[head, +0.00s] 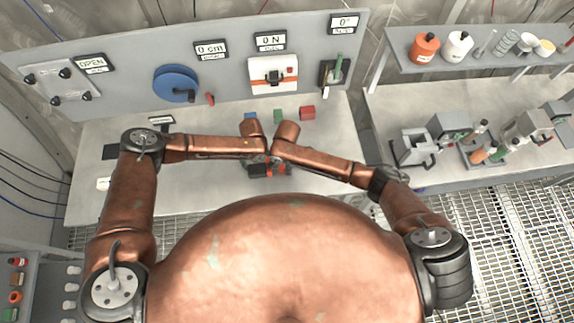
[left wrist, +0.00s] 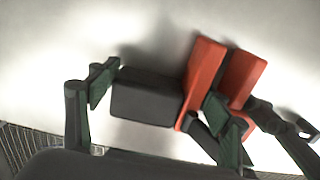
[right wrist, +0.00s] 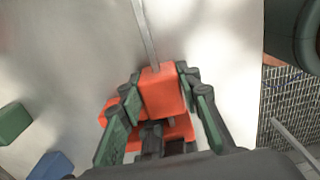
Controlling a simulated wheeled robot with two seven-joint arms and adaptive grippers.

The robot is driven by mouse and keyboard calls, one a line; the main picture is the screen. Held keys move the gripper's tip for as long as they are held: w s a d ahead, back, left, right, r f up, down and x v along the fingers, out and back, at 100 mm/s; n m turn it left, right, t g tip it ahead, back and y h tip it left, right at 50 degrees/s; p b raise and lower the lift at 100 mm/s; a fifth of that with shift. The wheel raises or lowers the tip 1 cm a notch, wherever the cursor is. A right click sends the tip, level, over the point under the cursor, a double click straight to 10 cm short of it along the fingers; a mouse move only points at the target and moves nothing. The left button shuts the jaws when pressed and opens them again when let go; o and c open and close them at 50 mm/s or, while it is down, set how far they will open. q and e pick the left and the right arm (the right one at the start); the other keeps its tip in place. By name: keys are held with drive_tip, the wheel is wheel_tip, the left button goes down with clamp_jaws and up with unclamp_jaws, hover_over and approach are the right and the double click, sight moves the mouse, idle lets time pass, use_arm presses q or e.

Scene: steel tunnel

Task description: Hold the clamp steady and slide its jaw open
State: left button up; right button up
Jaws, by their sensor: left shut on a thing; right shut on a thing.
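The clamp (head: 268,171) lies on the pale bench, small and partly hidden by my wrists in the head view. In the left wrist view it shows a dark block body (left wrist: 145,97) and two upright orange jaws (left wrist: 204,75) side by side with a narrow gap. My left gripper (head: 258,158) is shut on the dark block, a finger on each side (left wrist: 155,110). In the right wrist view my right gripper (right wrist: 161,92) is shut on an orange jaw (right wrist: 162,98). A thin grey bar (right wrist: 145,32) runs out beyond that jaw. The other orange jaw is partly hidden beneath the fingers.
Blue, green (head: 278,116) and red (head: 307,113) blocks stand on the bench behind the clamp. The instrument panel (head: 225,75) rises at the back with a blue wheel (head: 176,84). A side bench with tools (head: 440,140) is at right.

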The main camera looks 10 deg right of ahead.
clamp_jaws()
drive_tip(key=d, duration=0.8)
use_arm(q)
drive_tip(key=shift+a, duration=0.1)
use_arm(e)
drive_tip(key=o, duration=1.2)
unclamp_jaws()
drive_tip(key=shift+a, duration=0.1)
drive_tip(key=shift+o, duration=0.7)
